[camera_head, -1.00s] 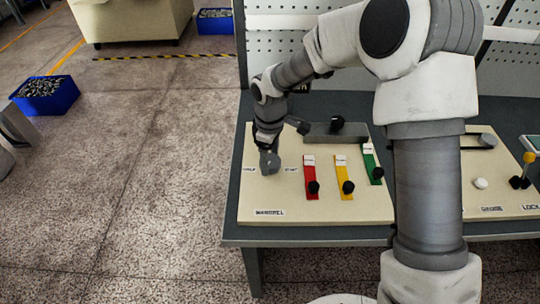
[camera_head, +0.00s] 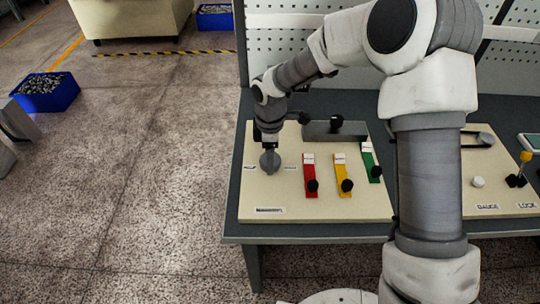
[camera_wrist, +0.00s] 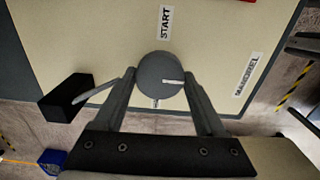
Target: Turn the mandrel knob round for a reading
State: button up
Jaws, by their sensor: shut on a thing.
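The mandrel knob (camera_head: 270,161) is a round grey knob on the cream panel (camera_head: 330,205), at its left side. In the wrist view the knob (camera_wrist: 158,70) carries a white pointer mark, which points right, toward the side with the MANDREL label (camera_wrist: 247,74). The START label (camera_wrist: 165,22) lies above the knob there; a second label below it is mostly hidden. My gripper (camera_wrist: 160,82) is shut on the knob, one finger on each side. In the head view my gripper (camera_head: 270,150) comes down from above and behind the knob.
Red (camera_head: 310,178), yellow (camera_head: 342,177) and green (camera_head: 369,162) strips with black knobs stand right of the mandrel knob. A grey block (camera_head: 330,132) sits behind them. In the wrist view a black block with a grey lever (camera_wrist: 75,97) is close to my left finger.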

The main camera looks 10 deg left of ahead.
jog(key=o, duration=1.3)
notch_tip(320, 180, up, 17)
jog(key=shift+r+p, duration=0.2)
jog(key=shift+p, duration=0.3)
jog(key=shift+d, duration=0.15)
